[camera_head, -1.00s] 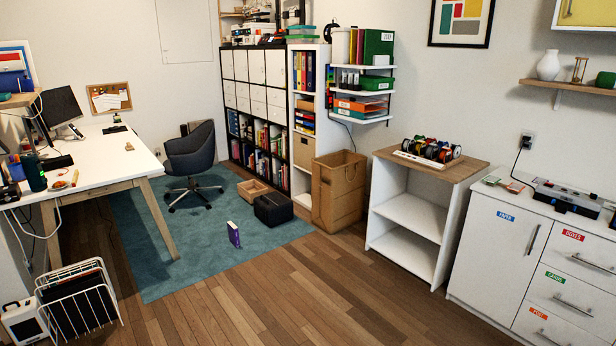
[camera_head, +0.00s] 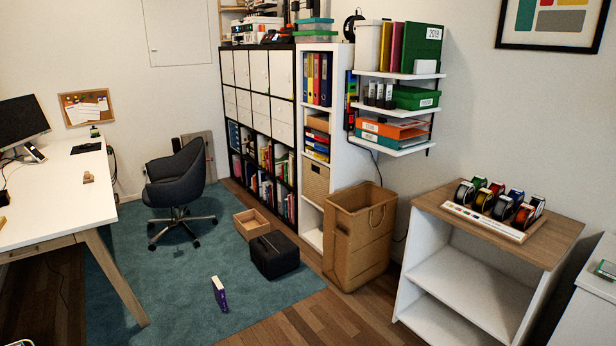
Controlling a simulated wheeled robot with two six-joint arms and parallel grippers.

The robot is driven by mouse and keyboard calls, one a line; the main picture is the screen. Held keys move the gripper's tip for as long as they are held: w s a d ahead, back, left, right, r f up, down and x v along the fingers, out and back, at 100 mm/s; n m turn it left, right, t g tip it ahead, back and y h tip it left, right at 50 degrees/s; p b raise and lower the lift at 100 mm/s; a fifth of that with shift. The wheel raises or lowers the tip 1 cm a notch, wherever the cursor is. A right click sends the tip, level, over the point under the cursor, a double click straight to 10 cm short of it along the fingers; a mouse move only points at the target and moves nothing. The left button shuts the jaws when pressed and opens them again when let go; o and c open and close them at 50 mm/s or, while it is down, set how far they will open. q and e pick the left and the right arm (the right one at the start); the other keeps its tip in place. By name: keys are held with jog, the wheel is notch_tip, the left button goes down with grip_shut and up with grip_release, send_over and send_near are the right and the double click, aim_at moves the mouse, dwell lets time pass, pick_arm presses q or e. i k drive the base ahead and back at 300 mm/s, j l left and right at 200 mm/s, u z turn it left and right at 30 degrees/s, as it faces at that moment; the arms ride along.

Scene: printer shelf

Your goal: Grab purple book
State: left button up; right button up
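Neither of my grippers is in view.
A black box (camera_head: 275,255) and an open wooden crate (camera_head: 251,223) sit on the rug behind the book. An office chair (camera_head: 178,185) stands behind left, and the white desk (camera_head: 60,195) is at left. A tall cardboard bin (camera_head: 357,240) and a white shelf unit (camera_head: 470,290) stand at right. The floor around the book is clear.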

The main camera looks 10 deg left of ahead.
aim_at(220, 294)
jog(key=i+u, duration=0.1)
jog(key=i, duration=0.45)
jog(key=i+l, duration=0.1)
jog(key=i, duration=0.45)
jog(key=i+l+u, duration=0.15)
jog(key=i, duration=0.4)
jog(key=i+l+u, duration=0.1)
jog(key=i, duration=0.45)
